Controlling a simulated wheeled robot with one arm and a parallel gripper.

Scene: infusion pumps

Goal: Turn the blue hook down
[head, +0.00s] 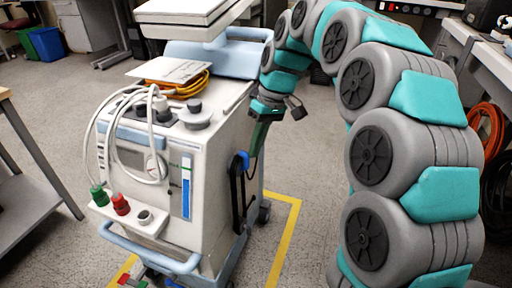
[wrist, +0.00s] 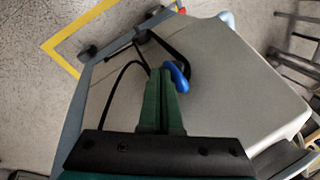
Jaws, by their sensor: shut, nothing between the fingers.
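The blue hook (head: 244,159) sits on the right side of the white medical machine (head: 217,160). In the wrist view the blue hook (wrist: 177,77) is just beyond and to the right of the fingertips. My gripper (head: 257,142) hangs beside the machine's side, close to the hook. In the wrist view my gripper (wrist: 160,72) has its green fingers together with nothing between them. The fingertips look very near the hook; I cannot tell if they touch it. A black cable (head: 237,190) hangs at the hook.
The machine stands on wheels inside yellow floor tape (head: 287,240). A light-blue handle (head: 150,250) crosses its front. A grey table (head: 30,190) stands at left, and a bench with orange cable (head: 488,125) at right.

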